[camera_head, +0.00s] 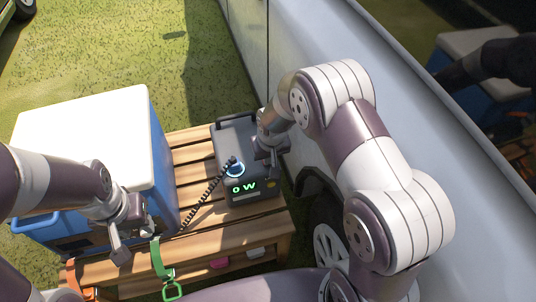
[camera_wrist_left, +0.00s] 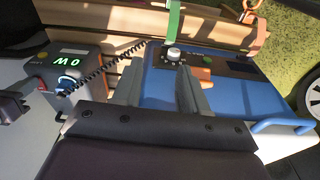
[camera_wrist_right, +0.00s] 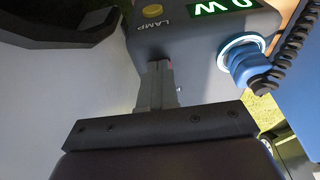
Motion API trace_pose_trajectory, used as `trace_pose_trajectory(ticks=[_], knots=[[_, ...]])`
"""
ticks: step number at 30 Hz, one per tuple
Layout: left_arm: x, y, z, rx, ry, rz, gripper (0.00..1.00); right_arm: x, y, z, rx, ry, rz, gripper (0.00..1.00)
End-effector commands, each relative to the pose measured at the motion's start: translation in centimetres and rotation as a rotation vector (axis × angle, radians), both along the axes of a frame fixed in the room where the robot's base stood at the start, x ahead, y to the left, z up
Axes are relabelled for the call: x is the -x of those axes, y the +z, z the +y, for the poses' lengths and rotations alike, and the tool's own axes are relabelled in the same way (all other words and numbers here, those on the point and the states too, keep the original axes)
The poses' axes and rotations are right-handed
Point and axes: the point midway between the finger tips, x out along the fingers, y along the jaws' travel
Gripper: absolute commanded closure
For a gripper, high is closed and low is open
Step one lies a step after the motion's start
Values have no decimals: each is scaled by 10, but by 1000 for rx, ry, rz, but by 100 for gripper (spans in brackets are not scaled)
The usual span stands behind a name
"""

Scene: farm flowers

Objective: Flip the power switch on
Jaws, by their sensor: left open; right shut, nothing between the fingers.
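A dark grey power station (camera_head: 233,150) stands on the slatted wooden table, with a lit green "0 W" display and a blue-ringed socket holding a plug with a coiled cord. My right gripper (camera_head: 272,160) is shut and empty at its right side. In the right wrist view the fingertips (camera_wrist_right: 158,66) are right at the box's side, below the yellow LAMP button (camera_wrist_right: 152,11). A small red spot beside the fingertips may be the power switch; it is mostly hidden, and its position cannot be told. My left gripper (camera_wrist_left: 160,78) is open and empty over the blue cooler's front.
The blue cooler (camera_wrist_left: 220,93) with a white lid (camera_head: 85,130) fills the table's left side. A green strap (camera_head: 158,258) hangs at the table's front edge. A white vehicle (camera_head: 320,40) stands close on the right. The wooden table (camera_head: 230,236) is bare in front of the power station.

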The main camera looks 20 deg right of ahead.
Motion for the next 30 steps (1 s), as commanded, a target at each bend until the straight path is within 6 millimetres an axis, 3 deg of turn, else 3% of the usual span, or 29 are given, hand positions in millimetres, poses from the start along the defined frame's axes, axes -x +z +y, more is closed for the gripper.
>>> trace_pose_trajectory(ticks=[22,26,30], knots=[[0,10,0,0,0,0,57,-14,11,0,0,0,0,100],[0,29,0,0,0,0,57,-16,30,0,0,-1,0,100],[0,61,0,0,0,-1,57,-19,65,-1,0,-1,-1,100]])
